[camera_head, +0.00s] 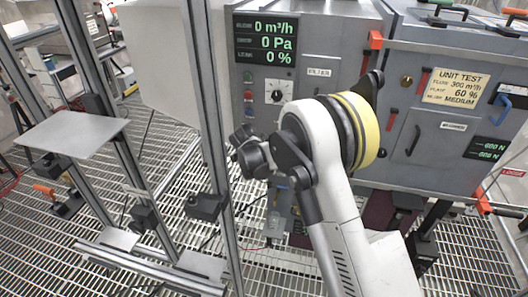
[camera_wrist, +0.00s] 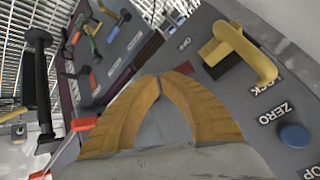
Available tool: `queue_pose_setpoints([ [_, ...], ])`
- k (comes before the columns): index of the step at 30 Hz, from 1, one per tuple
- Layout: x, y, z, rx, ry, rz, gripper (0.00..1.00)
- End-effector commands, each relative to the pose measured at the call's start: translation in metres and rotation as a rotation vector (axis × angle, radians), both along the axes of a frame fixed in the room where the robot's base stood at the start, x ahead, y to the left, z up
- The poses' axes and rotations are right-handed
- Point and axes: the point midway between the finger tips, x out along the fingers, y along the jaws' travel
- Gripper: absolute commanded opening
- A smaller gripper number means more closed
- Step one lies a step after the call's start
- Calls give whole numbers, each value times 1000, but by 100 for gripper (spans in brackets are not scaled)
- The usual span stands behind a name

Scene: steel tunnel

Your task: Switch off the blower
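The blower cabinet (camera_head: 315,40) stands at the back in the head view. Its display (camera_head: 265,40) reads 0 m³/h, 0 Pa and 0 %. A white dial (camera_head: 278,92) and small coloured buttons (camera_head: 248,93) sit below it. In the wrist view, a grey panel carries a yellow handle (camera_wrist: 241,53) on a black base, between the labels OFF and LOCK. A blue button (camera_wrist: 294,135) is by ZERO. My gripper (camera_wrist: 161,76) has its yellow fingertips together, with nothing seen between them, left of and apart from the handle. In the head view my arm hides part of the cabinet and the fingers.
A filter unit with a UNIT TEST plate (camera_head: 455,87) stands at the right. Metal posts, a pale panel (camera_head: 160,55) and a small shelf (camera_head: 70,134) stand at the left. The floor is open grating (camera_head: 160,150). A black bar handle (camera_wrist: 40,90) shows in the wrist view.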

Motion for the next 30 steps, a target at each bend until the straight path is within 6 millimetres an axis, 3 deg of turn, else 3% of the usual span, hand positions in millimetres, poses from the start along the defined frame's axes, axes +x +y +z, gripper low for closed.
queue_pose_setpoints([
  [10, 0, 0, 8, 0, 0, 0, 0],
  [22, 0, 0, 79, 0, 0, 0, 0],
  [30, 0, 0, 100, 0, 0, 0, 0],
])
